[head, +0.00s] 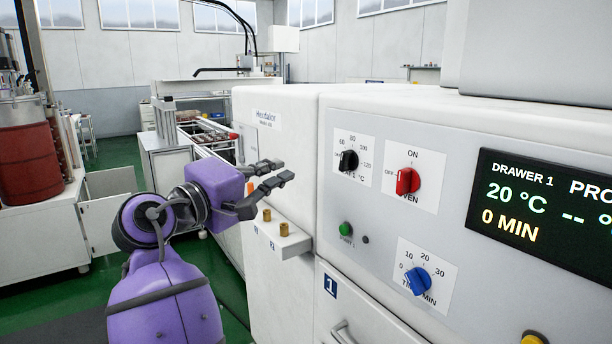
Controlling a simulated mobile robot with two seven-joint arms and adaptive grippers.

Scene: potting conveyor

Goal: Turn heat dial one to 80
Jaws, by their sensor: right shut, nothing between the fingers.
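The heat dial (348,161) is a black knob on a white plate marked 60, 80, 100, 120 and °C, on the oven's grey front panel. Where its pointer stands is too small to read. My right gripper (278,174), on the purple arm, is to the left of the dial and apart from it. Its dark fingers are shut with nothing in them and point right toward the panel. The Drawer 1 display (540,205) reads 20 °C and 0 MIN. My left gripper is not in view.
A red oven knob (407,182) marked ON is right of the heat dial. Below are a green button (345,229) and a blue time knob (418,282). A small white ledge with brass pegs (283,229) juts out below my gripper. A red barrel (28,160) stands far left.

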